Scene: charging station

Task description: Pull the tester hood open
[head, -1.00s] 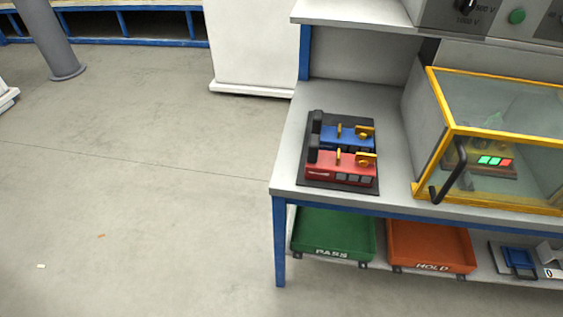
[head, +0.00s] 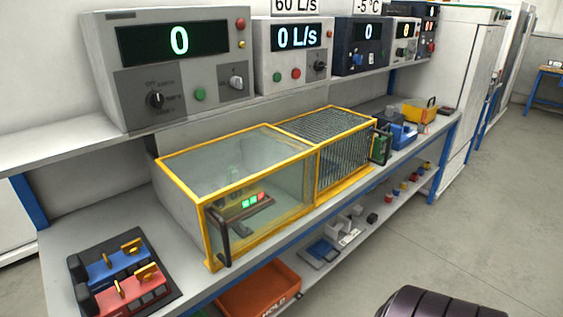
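The tester hood (head: 262,128) is a clear box with a yellow frame on the bench and appears closed. Its black handle (head: 219,238) is an upright bar at the left front corner. Through the clear front I see a small device (head: 247,208) with lit green and red lights. A second yellow-framed enclosure (head: 345,160) with barred sides adjoins it on the right. Neither of my grippers is in view. A dark ribbed part at the bottom right edge looks like a link of my arm, well apart from the hood.
A dark mat (head: 165,283) holds a blue (head: 112,264) and a red tool (head: 130,292) left of the hood. An orange HOLD bin (head: 262,290) sits on the lower shelf. Instruments with displays (head: 180,65) stand on the upper shelf. Floor at the right is open.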

